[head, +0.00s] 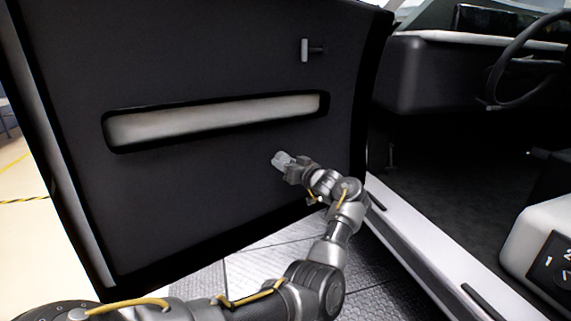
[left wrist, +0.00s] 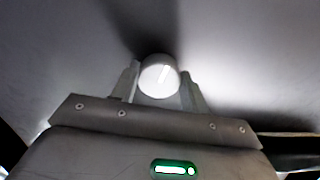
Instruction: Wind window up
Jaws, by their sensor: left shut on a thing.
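The open car door (head: 220,60) with its dark inner panel fills the left and middle of the head view. My left gripper (head: 284,161) is at the lower right part of this panel, below the pale armrest recess. The gripper is shut on this knob, which sits against the dark panel. The window glass is not in view. My right gripper is not in view.
A small door handle (head: 305,50) is high on the panel, above the long recess (head: 210,121). To the right are the steering wheel (head: 525,62), the door sill (head: 425,250) and a white seat edge (head: 540,235). Tiled floor (head: 255,268) shows below the door.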

